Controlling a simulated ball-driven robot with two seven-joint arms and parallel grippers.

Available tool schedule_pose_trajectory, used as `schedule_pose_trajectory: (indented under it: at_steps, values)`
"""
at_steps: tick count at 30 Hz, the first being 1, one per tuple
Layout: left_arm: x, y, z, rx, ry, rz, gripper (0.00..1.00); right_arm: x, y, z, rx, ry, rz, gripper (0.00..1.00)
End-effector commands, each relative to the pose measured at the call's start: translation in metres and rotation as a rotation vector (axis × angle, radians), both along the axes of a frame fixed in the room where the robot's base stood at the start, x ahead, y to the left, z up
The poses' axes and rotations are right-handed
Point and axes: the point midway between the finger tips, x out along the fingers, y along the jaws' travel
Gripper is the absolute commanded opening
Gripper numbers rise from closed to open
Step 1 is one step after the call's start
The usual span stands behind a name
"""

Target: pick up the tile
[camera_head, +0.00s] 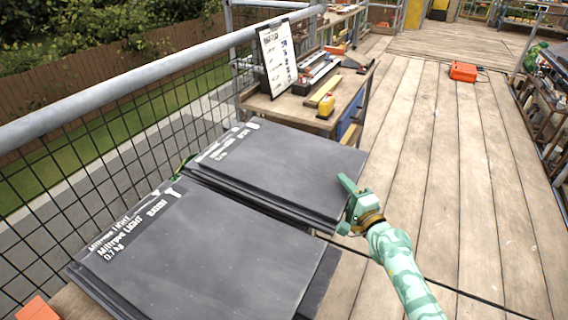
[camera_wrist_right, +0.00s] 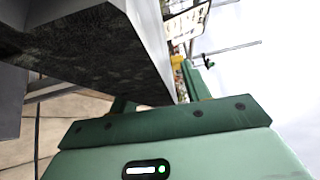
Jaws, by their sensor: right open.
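Dark grey roof tiles lie in two stacks, a far stack (camera_head: 285,165) and a near stack (camera_head: 205,255), both with white printed lettering on their left side. My right gripper (camera_head: 345,207) is open at the right edge of the far stack, one finger above the edge and one lower. In the right wrist view the fingers (camera_wrist_right: 157,92) reach up on either side of a dark tile edge (camera_wrist_right: 150,50). Whether they touch it I cannot tell. My left gripper is not in view.
A workbench (camera_head: 290,105) with tools, a yellow object (camera_head: 326,105) and a clipboard (camera_head: 277,57) stands beyond the stacks. A mesh guardrail (camera_head: 110,95) runs along the left. The plank floor (camera_head: 450,170) on the right is mostly clear, with an orange case (camera_head: 463,71) farther off.

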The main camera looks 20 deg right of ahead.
Motion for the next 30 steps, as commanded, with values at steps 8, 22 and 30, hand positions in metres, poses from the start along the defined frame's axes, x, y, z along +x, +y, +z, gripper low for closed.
schedule_pose_trajectory:
  at_steps: [8, 22, 30]
  values:
    - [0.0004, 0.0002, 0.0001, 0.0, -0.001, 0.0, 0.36, -0.0005, 0.0002, 0.0001, 0.001, 0.0, 0.0, 0.03]
    - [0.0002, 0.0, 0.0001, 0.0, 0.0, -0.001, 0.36, -0.0008, 0.0005, -0.0004, 0.001, 0.0, 0.0, 0.0]
    - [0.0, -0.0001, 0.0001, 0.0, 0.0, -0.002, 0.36, -0.0009, 0.0006, -0.0006, 0.001, 0.001, 0.001, 0.0]
